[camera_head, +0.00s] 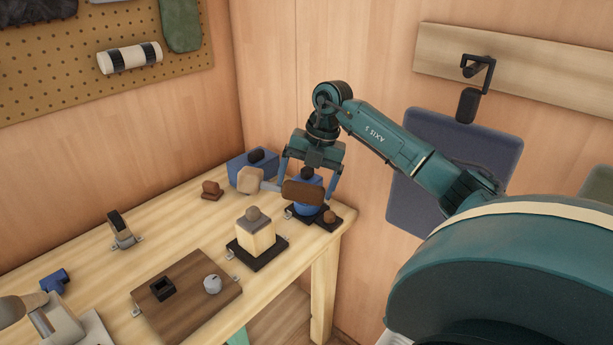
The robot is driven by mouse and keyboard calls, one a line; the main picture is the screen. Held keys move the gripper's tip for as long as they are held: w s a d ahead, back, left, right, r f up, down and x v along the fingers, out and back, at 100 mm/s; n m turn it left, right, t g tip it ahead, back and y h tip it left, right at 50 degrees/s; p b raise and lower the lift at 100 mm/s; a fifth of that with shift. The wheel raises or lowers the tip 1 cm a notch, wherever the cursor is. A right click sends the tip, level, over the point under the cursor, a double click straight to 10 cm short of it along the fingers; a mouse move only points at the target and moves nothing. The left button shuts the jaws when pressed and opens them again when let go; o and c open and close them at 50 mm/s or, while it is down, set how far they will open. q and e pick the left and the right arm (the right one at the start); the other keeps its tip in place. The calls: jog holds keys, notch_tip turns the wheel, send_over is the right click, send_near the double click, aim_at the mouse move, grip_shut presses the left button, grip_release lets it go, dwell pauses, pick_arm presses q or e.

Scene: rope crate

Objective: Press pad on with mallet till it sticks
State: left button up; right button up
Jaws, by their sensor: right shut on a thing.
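The mallet has a pale faceted head (250,180), a short grey shaft and a thick brown handle (302,192). It lies roughly level, head to the left, above the back right of the bench. My right gripper (308,190) is shut on the mallet; exactly where the fingertips touch it is hard to see. Behind and below the handle is a blue block (308,209) with a dark knob on a black base, partly hidden. A cream block (258,236) with a grey knob sits on a black plate (266,258) nearer me. Which piece is the pad I cannot tell. My left gripper is not in view.
A blue box (239,163) stands behind the mallet head. Small brown-knobbed pieces (212,190) (330,217) lie either side. A brown board (190,300) with fittings and a grey clip (119,225) are nearer. The wooden bench (170,228) is bare between them. Walls close the back.

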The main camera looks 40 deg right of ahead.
aim_at(307, 202)
notch_tip(307, 202, down, 2)
jog(key=shift+b, duration=0.45)
jog(key=shift+f+b, duration=0.5)
jog(key=shift+f, duration=0.6)
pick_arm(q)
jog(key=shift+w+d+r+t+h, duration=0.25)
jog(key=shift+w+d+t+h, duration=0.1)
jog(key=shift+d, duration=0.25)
pick_arm(e)
jog(key=shift+f, duration=0.1)
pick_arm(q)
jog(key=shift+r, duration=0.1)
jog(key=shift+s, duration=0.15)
pick_arm(e)
jog(key=shift+f, duration=0.3)
pick_arm(q)
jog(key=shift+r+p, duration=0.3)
jog(key=shift+p, duration=0.1)
pick_arm(e)
jog(key=shift+s+f, duration=0.15)
jog(key=shift+f, duration=0.2)
dwell(2.1)
